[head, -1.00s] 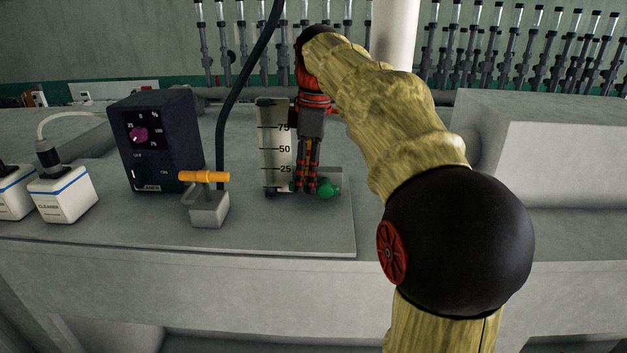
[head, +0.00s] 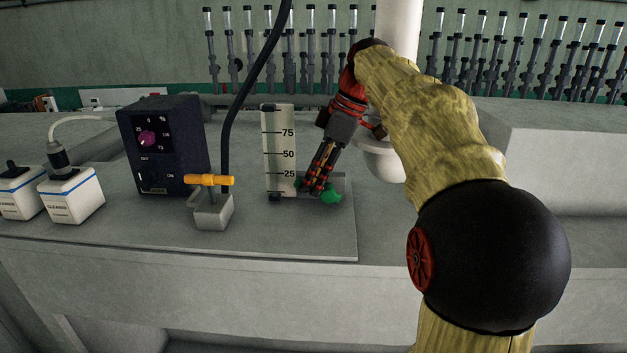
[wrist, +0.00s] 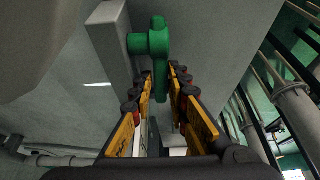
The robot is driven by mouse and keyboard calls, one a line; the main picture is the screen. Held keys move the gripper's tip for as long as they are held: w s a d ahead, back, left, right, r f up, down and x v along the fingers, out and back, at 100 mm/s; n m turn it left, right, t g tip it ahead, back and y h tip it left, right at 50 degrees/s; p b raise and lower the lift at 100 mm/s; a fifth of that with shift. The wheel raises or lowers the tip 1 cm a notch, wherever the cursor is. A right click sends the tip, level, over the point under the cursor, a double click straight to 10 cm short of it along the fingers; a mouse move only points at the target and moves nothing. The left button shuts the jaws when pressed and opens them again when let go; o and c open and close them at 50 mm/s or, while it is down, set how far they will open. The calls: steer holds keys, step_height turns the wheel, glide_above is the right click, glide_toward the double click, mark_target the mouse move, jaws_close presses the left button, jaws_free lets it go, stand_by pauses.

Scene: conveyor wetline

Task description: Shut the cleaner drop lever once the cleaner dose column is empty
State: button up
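The dose column (head: 279,148) is a pale upright gauge marked 75, 50 and 25. No coloured liquid shows in it; I cannot tell a clear level. A green lever (head: 331,196) sits at its foot, to the right. It also shows in the wrist view (wrist: 158,42), joined to a grey block on its left. My gripper (head: 317,190) slants down to the green lever. In the wrist view its fingers (wrist: 161,80) are apart, with the lever's green stem between or just beyond the tips. I cannot tell whether they touch it.
An orange-handled lever (head: 209,181) stands on a grey block to the left. Behind it are a dark dial box (head: 163,146) and a black hose (head: 241,95). White cleaner bottles (head: 72,195) stand at far left. A white pipe (head: 397,30) rises behind my arm.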

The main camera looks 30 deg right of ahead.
steer(key=shift+r, duration=0.1)
step_height(320, 180, up, 10)
stand_by(0.7)
steer(key=shift+c, duration=0.2)
